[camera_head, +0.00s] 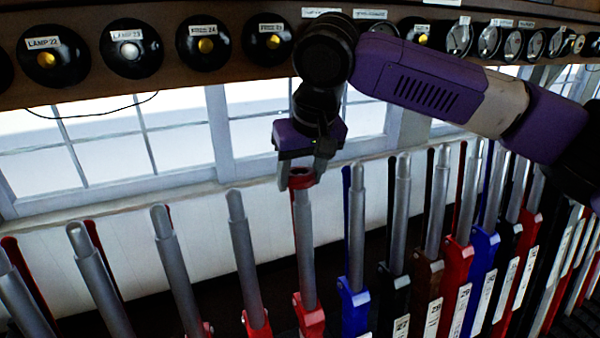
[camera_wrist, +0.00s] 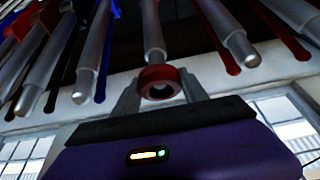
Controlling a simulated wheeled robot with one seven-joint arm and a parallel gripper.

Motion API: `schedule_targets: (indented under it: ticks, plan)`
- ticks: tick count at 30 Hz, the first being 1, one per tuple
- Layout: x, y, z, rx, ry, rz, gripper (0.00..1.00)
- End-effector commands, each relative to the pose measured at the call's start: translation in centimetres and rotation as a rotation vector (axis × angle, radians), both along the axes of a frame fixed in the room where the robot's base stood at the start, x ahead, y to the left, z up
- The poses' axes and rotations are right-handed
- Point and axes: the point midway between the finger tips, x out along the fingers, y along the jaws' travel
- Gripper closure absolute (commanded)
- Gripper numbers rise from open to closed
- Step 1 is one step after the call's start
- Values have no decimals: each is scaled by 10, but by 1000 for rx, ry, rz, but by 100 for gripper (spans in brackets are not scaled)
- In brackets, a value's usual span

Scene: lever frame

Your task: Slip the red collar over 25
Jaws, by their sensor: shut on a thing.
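My gripper (camera_head: 300,180) points down at the top of a grey lever (camera_head: 305,245) with a red base, and its fingers are shut on the red collar (camera_head: 301,183). In the wrist view, the collar (camera_wrist: 160,73) is a thick red ring between the two fingertips, its dark hole facing the camera. The lever shaft (camera_wrist: 152,32) runs away directly behind it. No lever tip shows through the hole, and I cannot tell whether the ring is around the tip or just above it. This lever's number plate is out of view.
Neighbouring levers stand close on both sides: one with a red base (camera_head: 242,250) to the left and one with a blue base (camera_head: 356,230) to the right. Thin catch handles stand behind them. Above, a shelf carries round instruments, including LAMP 22 (camera_head: 46,65). Windows (camera_head: 180,145) are behind.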

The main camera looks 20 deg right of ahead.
Motion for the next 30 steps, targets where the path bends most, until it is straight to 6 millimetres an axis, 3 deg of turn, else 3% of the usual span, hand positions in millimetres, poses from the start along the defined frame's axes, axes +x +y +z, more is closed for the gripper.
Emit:
schedule_targets:
  ticks: [30]
  plan:
    - [-4,0,-24,1,0,0,85]
